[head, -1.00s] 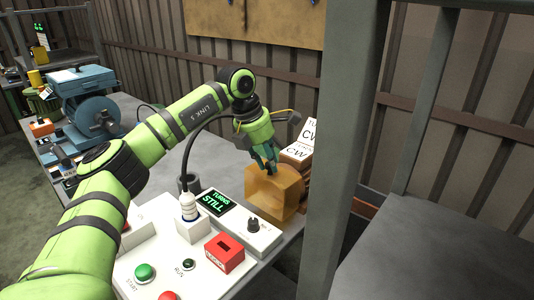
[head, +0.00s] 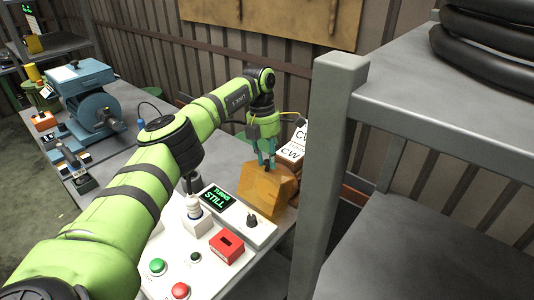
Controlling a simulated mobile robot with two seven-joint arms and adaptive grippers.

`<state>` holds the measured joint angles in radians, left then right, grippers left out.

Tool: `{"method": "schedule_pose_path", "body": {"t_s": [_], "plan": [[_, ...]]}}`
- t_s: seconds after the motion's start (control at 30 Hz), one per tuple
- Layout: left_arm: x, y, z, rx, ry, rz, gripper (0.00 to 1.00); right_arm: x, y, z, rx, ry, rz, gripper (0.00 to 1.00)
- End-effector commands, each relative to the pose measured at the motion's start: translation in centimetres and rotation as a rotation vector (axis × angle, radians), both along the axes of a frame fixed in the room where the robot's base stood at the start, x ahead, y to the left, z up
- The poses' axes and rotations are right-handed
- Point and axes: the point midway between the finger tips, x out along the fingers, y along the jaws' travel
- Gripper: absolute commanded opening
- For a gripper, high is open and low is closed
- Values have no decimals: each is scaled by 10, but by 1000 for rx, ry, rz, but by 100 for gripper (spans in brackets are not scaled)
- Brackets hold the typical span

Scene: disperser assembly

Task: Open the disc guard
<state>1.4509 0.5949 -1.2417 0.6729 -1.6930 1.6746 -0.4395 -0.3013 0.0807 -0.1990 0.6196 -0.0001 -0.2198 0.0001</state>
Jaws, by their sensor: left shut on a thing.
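The orange-brown disc guard (head: 268,192) is a boxy cover at the far right end of the bench, behind the control panel. My left gripper (head: 268,162) comes down on it from above. Its teal fingers are closed at the guard's upper edge, and the exact grip spot is small and partly hidden. What lies under the guard is hidden. My right gripper is not in view.
A "CW" sign (head: 291,152) stands behind the guard. A grey rack post (head: 325,180) rises close on the right. A blue machine (head: 90,95) stands at left.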

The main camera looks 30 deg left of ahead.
Motion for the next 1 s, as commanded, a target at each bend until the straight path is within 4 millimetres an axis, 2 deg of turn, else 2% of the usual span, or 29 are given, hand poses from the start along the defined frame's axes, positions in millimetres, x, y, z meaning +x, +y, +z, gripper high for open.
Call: {"method": "schedule_pose_path", "body": {"t_s": [0.17,0.2,0.23,0.53,0.63,1.0], "plan": [[3,-2,2,-2,-13,-3,0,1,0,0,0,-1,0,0],[3,-2,2,-2,-13,-3,45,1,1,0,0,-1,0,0],[3,-2,2,-2,-13,-3,52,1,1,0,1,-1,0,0],[1,-1,1,-2,-5,-1,52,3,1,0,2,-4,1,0],[1,0,6,-1,-6,0,52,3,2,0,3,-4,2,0],[5,6,63,-1,-9,-2,52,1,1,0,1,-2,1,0]]}}
